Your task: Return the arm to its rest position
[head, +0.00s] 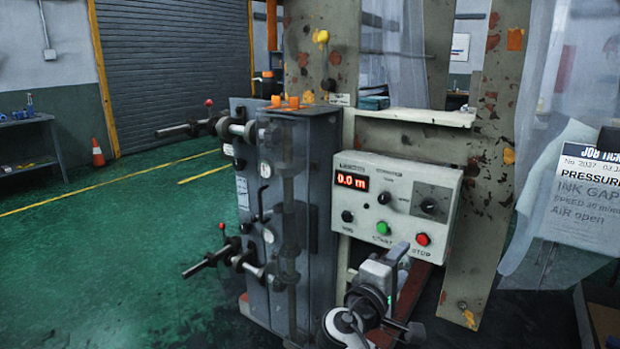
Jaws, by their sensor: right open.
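My right gripper (393,262) is in the head view at the lower middle, just below the control box (398,205). Its jaws are open and I see nothing between them. The forearm and wrist come up from the bottom edge. From this angle I cannot tell whether the gripper touches the box front. The box has a red display reading 0.0 m (352,181), a green start button (382,228) and a red stop button (422,239). My left gripper is not in view.
A grey cabinet (320,220) with levers and red-knobbed handles (208,262) stands left of the box. Worn metal columns (480,200) rise behind. The green floor (120,240) at left is clear, with a cone (97,153) farther back.

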